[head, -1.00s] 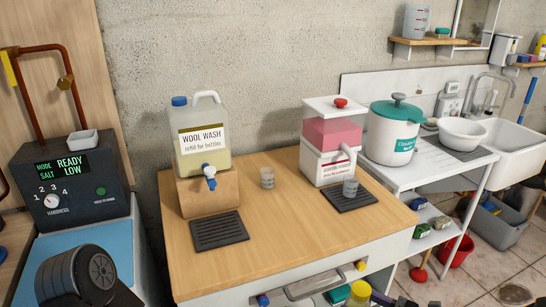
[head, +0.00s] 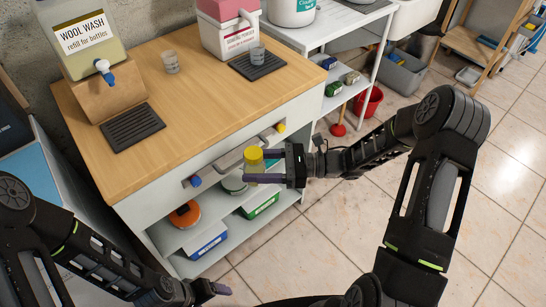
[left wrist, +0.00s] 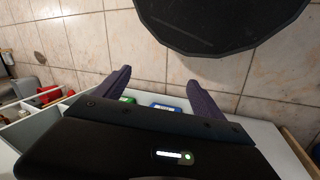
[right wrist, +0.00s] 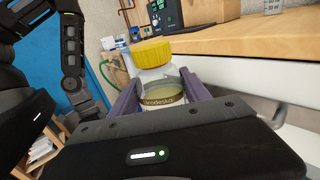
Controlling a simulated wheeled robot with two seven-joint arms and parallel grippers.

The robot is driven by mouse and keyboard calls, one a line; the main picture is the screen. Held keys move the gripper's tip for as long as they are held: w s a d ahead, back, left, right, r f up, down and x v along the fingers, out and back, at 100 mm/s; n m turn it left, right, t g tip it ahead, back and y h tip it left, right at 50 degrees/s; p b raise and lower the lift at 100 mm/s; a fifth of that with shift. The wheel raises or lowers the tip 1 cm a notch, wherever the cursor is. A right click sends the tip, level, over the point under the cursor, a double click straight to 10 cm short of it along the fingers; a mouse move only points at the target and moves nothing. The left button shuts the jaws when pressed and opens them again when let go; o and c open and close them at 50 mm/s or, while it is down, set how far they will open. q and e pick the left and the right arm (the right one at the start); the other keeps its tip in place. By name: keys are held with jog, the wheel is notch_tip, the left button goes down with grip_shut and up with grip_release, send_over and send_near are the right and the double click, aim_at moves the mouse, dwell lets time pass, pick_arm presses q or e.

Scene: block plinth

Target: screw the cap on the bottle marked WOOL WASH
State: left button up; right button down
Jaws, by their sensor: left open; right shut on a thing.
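A large refill container (head: 85,35) marked WOOL WASH stands on a wooden block with a tap (head: 104,70) at the upper left; its top is out of view. My right gripper (head: 258,166) is shut on a small pale yellow bottle (head: 254,170) in front of the bench. A yellow cap (head: 253,154) sits at the bottle's top; it also shows in the right wrist view (right wrist: 167,50). Whether it is screwed tight cannot be told. The bottle's lettering is only partly legible. My left gripper (head: 218,289) is open and empty at the lower middle, over the floor.
The wooden bench top (head: 190,105) holds a black drip tray (head: 132,126), a clear cup (head: 171,62) and a pink-filled dispenser (head: 228,30). The open shelf below holds an orange-topped tin (head: 185,214) and boxes. A red bucket (head: 370,101) stands right of the bench. Tiled floor is free in front.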

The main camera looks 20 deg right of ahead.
jog(key=w+a+f+n+g, duration=0.1)
jog(key=a+n+g, duration=0.3)
jog(key=a+g, duration=0.3)
jog(key=shift+a+n+y, duration=0.3)
jog(key=shift+a+y, duration=0.1)
jog(key=shift+a, duration=0.4)
